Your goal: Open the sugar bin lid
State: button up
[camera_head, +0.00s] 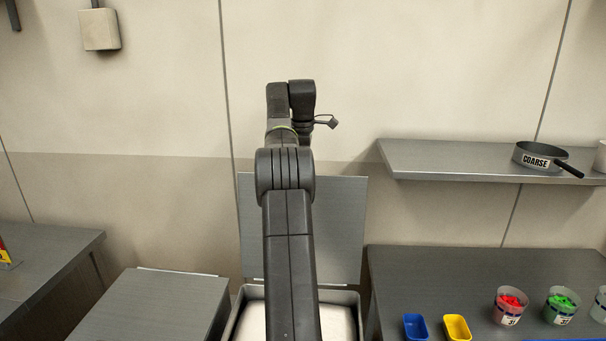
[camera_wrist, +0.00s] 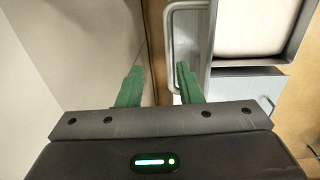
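The sugar bin (camera_head: 355,297) stands in the middle of the head view behind my arm, with white contents showing inside. Its grey lid (camera_head: 345,225) stands raised and upright at the back of the bin, near the wall. In the wrist view the bin (camera_wrist: 285,55) is at the upper right, and the lid (camera_wrist: 190,45) is seen at a steep angle with a looped bar along its edge. My gripper (camera_wrist: 158,72) is open, its green fingers apart with nothing held between them. The right finger is close to the lid's edge; contact cannot be told. My arm hides the gripper's fingers in the head view.
A closed grey bin or counter (camera_head: 155,305) stands to the left. On the right, a table (camera_head: 480,265) holds blue and yellow trays and several cups. A wall shelf (camera_head: 450,160) carries a pan labelled COARSE (camera_head: 540,157). The wall is close behind the lid.

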jog(key=shift+r, duration=0.75)
jog(key=shift+f, duration=0.15)
notch_tip(320, 180, down, 7)
jog(key=shift+s, duration=0.15)
dwell(0.5)
